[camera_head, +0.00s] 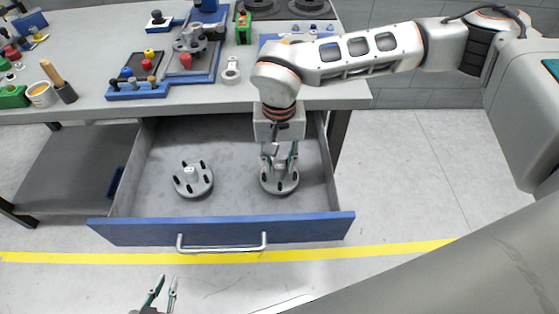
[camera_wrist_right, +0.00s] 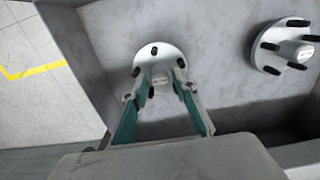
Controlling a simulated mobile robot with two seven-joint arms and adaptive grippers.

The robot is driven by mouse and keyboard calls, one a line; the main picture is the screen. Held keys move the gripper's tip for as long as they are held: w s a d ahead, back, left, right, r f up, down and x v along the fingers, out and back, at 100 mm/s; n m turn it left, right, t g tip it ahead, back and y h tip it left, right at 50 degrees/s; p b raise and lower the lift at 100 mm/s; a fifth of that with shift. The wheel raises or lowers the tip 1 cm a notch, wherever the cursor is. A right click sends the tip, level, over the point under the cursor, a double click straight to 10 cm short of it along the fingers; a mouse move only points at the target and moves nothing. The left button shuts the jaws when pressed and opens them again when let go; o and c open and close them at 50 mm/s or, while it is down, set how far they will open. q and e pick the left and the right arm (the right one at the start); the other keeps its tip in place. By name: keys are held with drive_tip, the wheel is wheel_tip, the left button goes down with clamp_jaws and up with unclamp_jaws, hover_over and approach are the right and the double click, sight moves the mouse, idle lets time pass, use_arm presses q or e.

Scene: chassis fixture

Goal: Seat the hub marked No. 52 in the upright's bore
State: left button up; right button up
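Two grey round hubs with dark studs lie in the open drawer (camera_head: 235,204): a left hub (camera_head: 193,179) and a right hub (camera_head: 279,178). In the right wrist view, the right hub (camera_wrist_right: 160,55) is between my fingers and the left hub (camera_wrist_right: 287,44) is at the upper right. Their labels are too small to read. My right gripper (camera_head: 279,165) points down over the right hub, its fingers apart on either side of the centre boss; firm contact is not clear. My left gripper (camera_head: 167,281) is open and empty in front of the drawer. A grey part, seemingly the upright (camera_head: 190,39), stands on a blue fixture (camera_head: 207,62).
The bench top (camera_head: 290,92) above the drawer holds a blue stud rack (camera_head: 137,91), a pale ring-ended part (camera_head: 231,72), a green block (camera_head: 243,29) and tools at the left. The drawer's walls and blue front (camera_head: 130,233) surround the right gripper.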

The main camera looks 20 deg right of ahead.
clamp_jaws()
use_arm(q)
drive_tip(key=shift+r, duration=0.1)
use_arm(e)
drive_tip(key=shift+r, duration=0.15)
